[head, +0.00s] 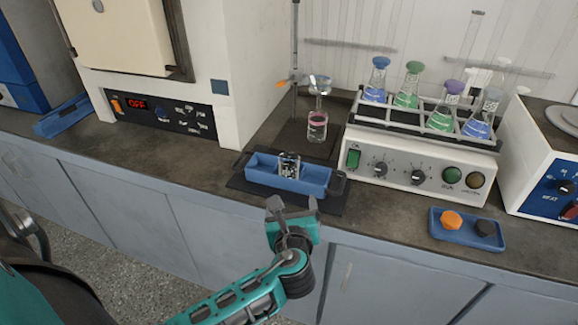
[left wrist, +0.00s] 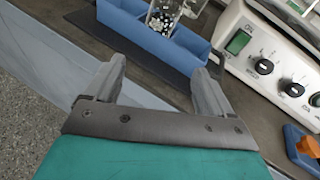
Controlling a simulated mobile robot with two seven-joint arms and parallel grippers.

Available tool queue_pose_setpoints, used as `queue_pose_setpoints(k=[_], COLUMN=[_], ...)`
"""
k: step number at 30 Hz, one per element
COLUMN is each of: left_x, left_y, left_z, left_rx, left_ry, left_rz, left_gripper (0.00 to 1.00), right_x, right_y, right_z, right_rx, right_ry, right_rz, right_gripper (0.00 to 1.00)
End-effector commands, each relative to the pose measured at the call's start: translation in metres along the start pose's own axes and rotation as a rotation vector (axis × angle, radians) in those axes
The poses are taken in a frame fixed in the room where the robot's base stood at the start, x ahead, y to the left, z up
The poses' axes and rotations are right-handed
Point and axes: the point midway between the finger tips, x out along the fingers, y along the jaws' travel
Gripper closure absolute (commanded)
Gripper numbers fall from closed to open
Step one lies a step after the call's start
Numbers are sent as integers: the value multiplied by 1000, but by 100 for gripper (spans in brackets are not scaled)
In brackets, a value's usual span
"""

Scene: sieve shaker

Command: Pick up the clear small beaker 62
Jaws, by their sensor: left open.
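A clear small beaker (head: 289,165) with dark and pale bits in it stands in a blue tray (head: 318,181) on the counter. I cannot read a number on it. In the left wrist view the beaker (left wrist: 163,17) shows at the top, cut off by the edge, in the blue tray (left wrist: 120,22). My left gripper (head: 294,205) is open and empty, in front of the tray and apart from the beaker. Its two fingers (left wrist: 160,75) point toward the tray. My right gripper is not in view.
A beaker with pink liquid (head: 317,127) stands behind the tray, by a stand with a rod (head: 295,60). A shaker (head: 418,165) with several coloured flasks is to the right. A blue dish (head: 467,243) with orange and black pieces lies at the right front.

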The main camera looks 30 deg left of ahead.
Motion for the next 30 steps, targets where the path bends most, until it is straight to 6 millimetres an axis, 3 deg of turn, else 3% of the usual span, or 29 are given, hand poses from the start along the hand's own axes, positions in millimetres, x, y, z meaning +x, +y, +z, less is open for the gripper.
queue_pose_setpoints(k=[3,6,15,23,30], left_x=[3,10,63,84,119], left_y=[-3,-2,-1,0,0], left_z=[21,28,33,34,35], left_rx=[129,176,179,176,177], left_ry=[-71,-95,-96,-94,-93], left_rz=[32,47,48,46,47], left_gripper=[16,16,16,16,16], right_x=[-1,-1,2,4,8], right_y=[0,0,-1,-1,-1], right_z=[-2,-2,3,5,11], right_rx=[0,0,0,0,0], right_ry=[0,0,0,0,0], right_rz=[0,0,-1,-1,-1], right_gripper=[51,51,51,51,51])
